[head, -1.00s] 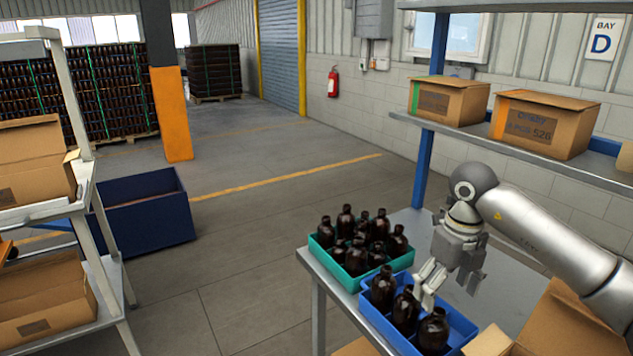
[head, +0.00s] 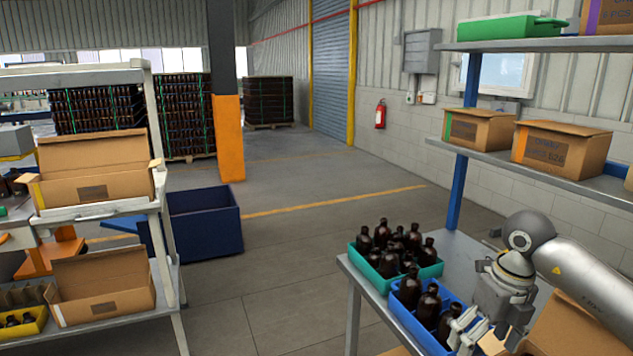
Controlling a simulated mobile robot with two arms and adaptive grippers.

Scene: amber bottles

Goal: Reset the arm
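My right gripper (head: 467,334) comes in from the right on its grey arm, at the near right side of the blue crate (head: 410,326). Its two pale fingers look apart, and I see nothing held between them. The blue crate holds dark amber bottles (head: 428,306) standing upright; the gripper hides its near right part. Behind it on the metal table (head: 455,252) stands a teal crate (head: 374,272) with several more amber bottles (head: 381,233). My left gripper is not in view.
An open cardboard box (head: 570,325) stands close by the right arm. A blue post and shelves (head: 480,150) with boxes rise behind the table. A white rack (head: 105,212) with open boxes is at left, and a navy bin (head: 205,225) beyond it. The floor between is clear.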

